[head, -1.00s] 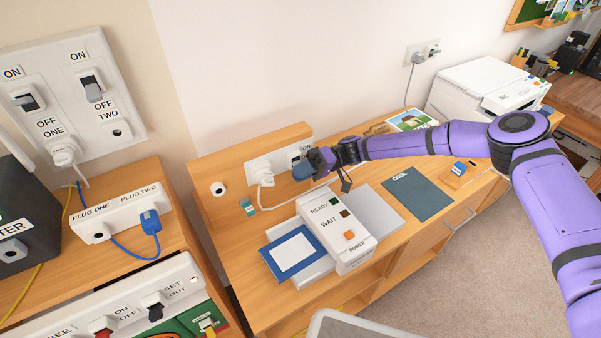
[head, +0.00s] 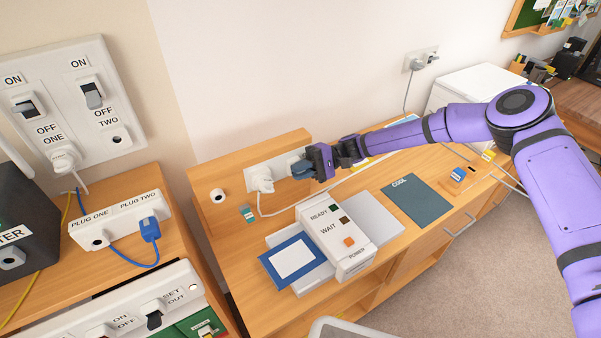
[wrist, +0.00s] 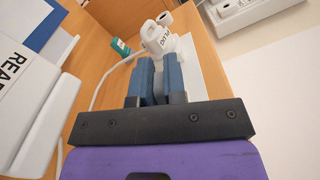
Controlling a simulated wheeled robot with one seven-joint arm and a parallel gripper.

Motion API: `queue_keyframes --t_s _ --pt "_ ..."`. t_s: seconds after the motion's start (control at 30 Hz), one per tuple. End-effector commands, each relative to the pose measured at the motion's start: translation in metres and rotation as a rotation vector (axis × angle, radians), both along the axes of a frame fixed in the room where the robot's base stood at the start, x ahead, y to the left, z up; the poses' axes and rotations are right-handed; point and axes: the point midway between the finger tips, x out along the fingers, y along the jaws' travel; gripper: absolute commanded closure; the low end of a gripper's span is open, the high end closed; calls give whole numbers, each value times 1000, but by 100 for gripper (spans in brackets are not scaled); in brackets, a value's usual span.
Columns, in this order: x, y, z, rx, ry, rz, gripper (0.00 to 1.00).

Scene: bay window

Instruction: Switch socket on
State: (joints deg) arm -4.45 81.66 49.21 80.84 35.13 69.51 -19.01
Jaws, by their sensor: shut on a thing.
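The white socket plate (head: 280,166) is on the low wooden back panel of the desk. A white plug (head: 262,180) with a cable sits in its left part; the plug also shows in the wrist view (wrist: 157,38). My gripper (head: 299,169) is at the right part of the plate and covers the switch and its label there. In the wrist view my blue fingers (wrist: 158,65) are close together against the plate (wrist: 190,62), beside the plug. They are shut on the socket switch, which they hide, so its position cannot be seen.
A white box marked READY and WAIT (head: 333,238) stands on the desk in front of the socket. A blue folder (head: 268,268) and a dark COOL folder (head: 417,197) lie nearby. Another switched socket board (head: 75,100) is on the left wall. The plug's cable runs across the desk.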

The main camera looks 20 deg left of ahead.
Motion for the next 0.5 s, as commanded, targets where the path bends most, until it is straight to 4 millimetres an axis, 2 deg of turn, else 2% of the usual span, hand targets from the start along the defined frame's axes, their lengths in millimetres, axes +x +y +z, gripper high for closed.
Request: queue_keyframes --t_s 0.5 --pt "1 0 1 -40 33 -2 100"
